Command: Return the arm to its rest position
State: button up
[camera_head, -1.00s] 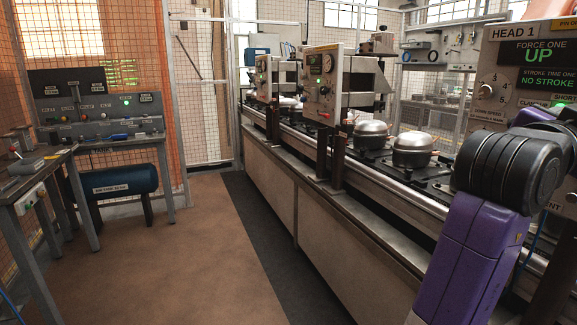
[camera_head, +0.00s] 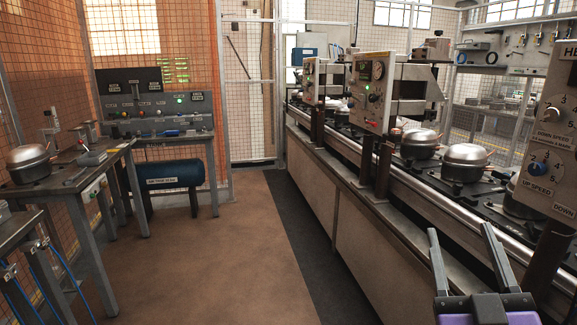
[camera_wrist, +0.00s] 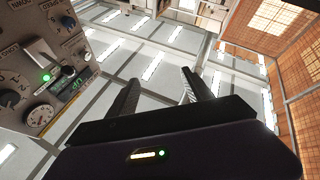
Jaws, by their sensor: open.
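My gripper (camera_head: 467,262) shows at the bottom right of the head view, its two dark fingers pointing up and spread apart with nothing between them. It stands in front of the conveyor line, apart from it. In the wrist view my gripper (camera_wrist: 157,90) is also open and empty, aimed up toward the ceiling. The rest of my arm is below the head view's edge and hidden.
A control panel (camera_head: 550,150) stands close at the right. The conveyor (camera_head: 400,215) carries several round compressors (camera_head: 467,160) on dark pallets. Benches (camera_head: 70,180) and a blue tank (camera_head: 170,175) are at the left. The brown floor (camera_head: 230,255) between is clear.

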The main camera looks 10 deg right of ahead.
jog(key=s+a+f+n+g+y+p, duration=0.1)
jog(key=s+a+f+n+y+p, duration=0.15)
jog(key=s+a+f+y, duration=0.6)
jog(key=s+a+f+m+g+h+p, duration=0.1)
jog(key=s+f, duration=0.4)
jog(key=s, duration=0.6)
jog(key=s+a+f+m+g+p, duration=0.1)
jog(key=s+f+g+p, duration=0.2)
jog(key=s, duration=0.8)
notch_tip(320, 180, down, 2)
jog(key=g, duration=0.2)
jog(key=shift+s+a+m+g+h+p, duration=0.3)
jog(key=shift+s+m+h+p, duration=0.05)
jog(key=shift+s, duration=0.05)
